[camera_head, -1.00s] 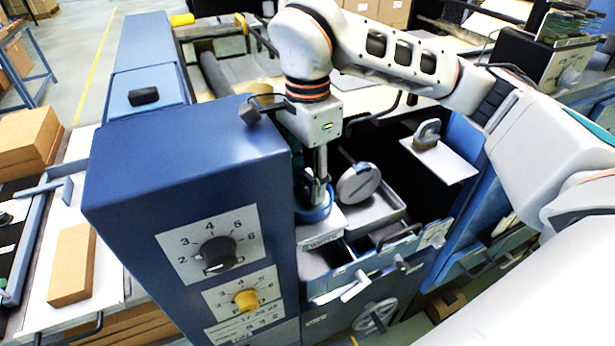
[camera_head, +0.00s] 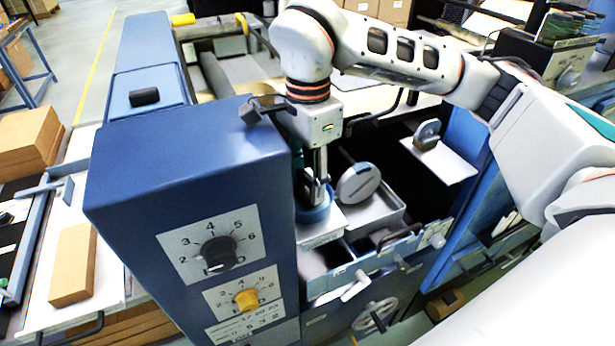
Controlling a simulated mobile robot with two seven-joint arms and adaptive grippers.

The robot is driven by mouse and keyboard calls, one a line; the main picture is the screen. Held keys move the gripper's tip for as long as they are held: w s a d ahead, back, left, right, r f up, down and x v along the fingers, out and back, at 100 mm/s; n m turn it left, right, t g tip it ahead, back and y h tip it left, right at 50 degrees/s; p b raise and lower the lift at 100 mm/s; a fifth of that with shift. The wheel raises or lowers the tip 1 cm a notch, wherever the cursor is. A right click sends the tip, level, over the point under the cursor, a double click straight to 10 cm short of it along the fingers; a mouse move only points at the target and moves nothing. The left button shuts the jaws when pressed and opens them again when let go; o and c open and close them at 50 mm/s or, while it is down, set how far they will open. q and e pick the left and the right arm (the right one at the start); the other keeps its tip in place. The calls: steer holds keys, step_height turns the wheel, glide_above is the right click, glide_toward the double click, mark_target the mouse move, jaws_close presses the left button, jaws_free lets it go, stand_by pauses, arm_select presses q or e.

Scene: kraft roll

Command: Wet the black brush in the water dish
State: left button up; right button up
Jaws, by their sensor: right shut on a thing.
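My right arm reaches in from the right, and my right gripper (camera_head: 318,188) points straight down beside the blue control cabinet. It is shut, and the black brush it holds is hidden by the fingers and cannot be made out. A round blue dish (camera_head: 314,215), which looks like the water dish, stands on a light ledge directly below the fingertips. The gripper is over the dish, but I cannot tell whether the brush touches the water. My left gripper is not in view.
The tall blue cabinet (camera_head: 190,160) with dials stands close on the left of the gripper. A grey tray (camera_head: 375,213) with a round grey disc (camera_head: 358,182) lies just right of it. A white plate (camera_head: 445,163) with a handled block sits further right.

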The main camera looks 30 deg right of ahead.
mark_target(308, 178)
steer(key=shift+s+f, duration=0.2)
steer(key=shift+f, duration=0.15)
steer(key=shift+w+r, duration=0.15)
steer(key=shift+r, duration=3.6)
